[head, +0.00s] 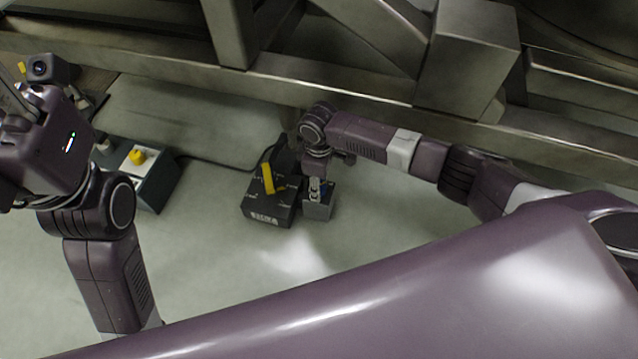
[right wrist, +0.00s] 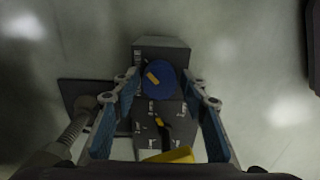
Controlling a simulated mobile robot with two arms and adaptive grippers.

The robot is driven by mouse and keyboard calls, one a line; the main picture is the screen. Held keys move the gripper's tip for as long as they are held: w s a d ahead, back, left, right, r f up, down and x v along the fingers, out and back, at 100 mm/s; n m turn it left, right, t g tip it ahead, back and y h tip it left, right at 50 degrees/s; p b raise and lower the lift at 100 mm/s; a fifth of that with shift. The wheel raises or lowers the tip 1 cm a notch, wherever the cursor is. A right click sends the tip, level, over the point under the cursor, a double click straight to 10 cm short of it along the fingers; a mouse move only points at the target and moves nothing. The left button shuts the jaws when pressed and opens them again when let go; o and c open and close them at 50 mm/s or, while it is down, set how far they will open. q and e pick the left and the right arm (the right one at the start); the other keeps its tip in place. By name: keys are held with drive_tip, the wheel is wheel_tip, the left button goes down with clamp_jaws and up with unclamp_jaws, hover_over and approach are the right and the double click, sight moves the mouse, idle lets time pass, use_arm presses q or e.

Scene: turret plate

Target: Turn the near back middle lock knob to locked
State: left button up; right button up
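In the right wrist view a round blue knob (right wrist: 159,80) with an orange-yellow pointer bar sits on a grey box (right wrist: 160,48). The bar is tilted, running from upper left to lower right. My right gripper (right wrist: 161,78) is open, with one finger on each side of the knob; I cannot tell whether either touches it. In the head view my right gripper (head: 318,188) is over the small grey box (head: 318,210), and the knob is hidden there. My left gripper (head: 18,98) is at the left edge, away from this box; its fingers are unclear.
A dark box with a yellow lever (head: 268,180) stands just left of the small box. A box with a yellow button (head: 137,157) stands further left. Metal beams (head: 330,85) run behind. The pale floor in front (head: 200,260) is clear.

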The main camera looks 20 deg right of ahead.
drive_tip(key=c, duration=0.8)
